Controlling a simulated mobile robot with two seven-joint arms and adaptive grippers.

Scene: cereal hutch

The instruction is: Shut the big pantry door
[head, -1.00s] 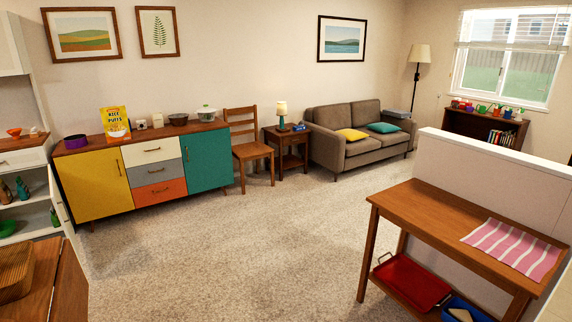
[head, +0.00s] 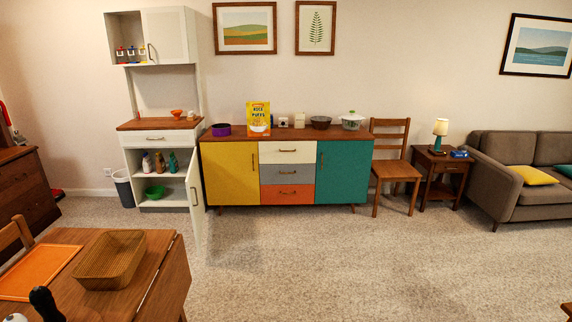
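The white pantry hutch (head: 188,72) stands against the back wall, left of the colourful sideboard. Its tall lower door (head: 197,203) stands open, swung out toward me at the right side of the lower cabinet, with a handle on it. The open lower cabinet shows shelves with several bottles (head: 160,162) and a green bowl (head: 155,192). Above, a closed white door (head: 168,36) covers the right part of the upper cabinet; the left part is open and shows small jars (head: 132,54). Neither of my grippers is in view.
A sideboard (head: 230,180) stands right of the open door. Carpet (head: 330,255) is clear in the middle. A bin (head: 123,188) stands left.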

